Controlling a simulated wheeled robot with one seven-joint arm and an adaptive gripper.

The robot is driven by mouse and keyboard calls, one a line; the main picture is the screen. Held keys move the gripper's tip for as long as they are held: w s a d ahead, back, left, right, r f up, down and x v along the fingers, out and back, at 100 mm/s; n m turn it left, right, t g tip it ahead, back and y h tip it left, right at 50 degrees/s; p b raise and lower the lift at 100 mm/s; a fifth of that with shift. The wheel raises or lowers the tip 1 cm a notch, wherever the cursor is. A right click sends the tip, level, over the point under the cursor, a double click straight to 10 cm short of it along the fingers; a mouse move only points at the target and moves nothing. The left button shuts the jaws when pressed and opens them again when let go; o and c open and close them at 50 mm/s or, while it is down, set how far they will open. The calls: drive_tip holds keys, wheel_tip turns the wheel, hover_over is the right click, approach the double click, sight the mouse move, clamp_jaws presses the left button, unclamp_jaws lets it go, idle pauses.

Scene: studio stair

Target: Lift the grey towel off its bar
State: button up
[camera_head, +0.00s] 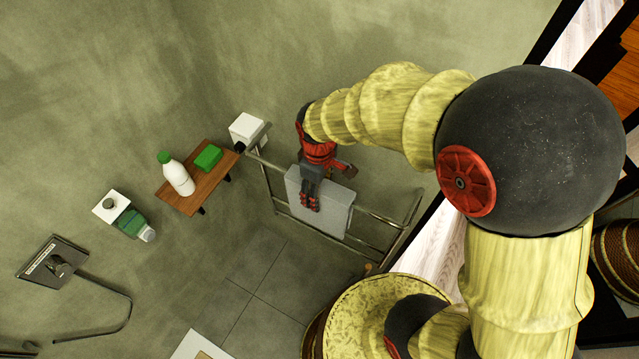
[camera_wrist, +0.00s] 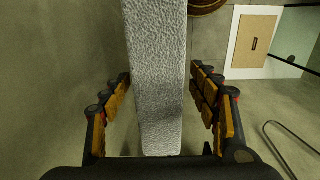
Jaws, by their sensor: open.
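The grey towel (camera_head: 337,215) hangs over a metal bar (camera_head: 376,217) of a rail on the wall. In the wrist view the towel (camera_wrist: 155,75) runs down the middle of the picture, between my gripper's fingers. My gripper (camera_head: 311,200) is at the towel's upper part, with its arm reaching in from the right. In the wrist view my gripper (camera_wrist: 166,112) is open, with one set of fingers on each side of the towel and gaps between. The bar under the towel is hidden.
A wooden shelf (camera_head: 184,205) left of the rail bears a white bottle (camera_head: 178,176) with a green cap and a green block (camera_head: 208,157). A white box (camera_head: 246,129) is on the wall by the rail's left end. Tiled floor (camera_head: 257,285) lies below.

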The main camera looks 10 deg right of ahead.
wheel_tip(320, 180, down, 7)
drive_tip(key=shift+w+r+b, duration=0.1)
drive_tip(key=shift+r+b, duration=0.1)
drive_tip(key=shift+b, duration=0.1)
drive_tip(key=shift+c, duration=0.7)
drive_tip(key=c, duration=1.4)
drive_tip(key=shift+r+p, duration=4.2)
drive_tip(key=shift+r, duration=1.75)
wheel_tip(320, 180, up, 12)
drive_tip(key=p, duration=0.8)
drive_tip(key=shift+f, duration=0.15)
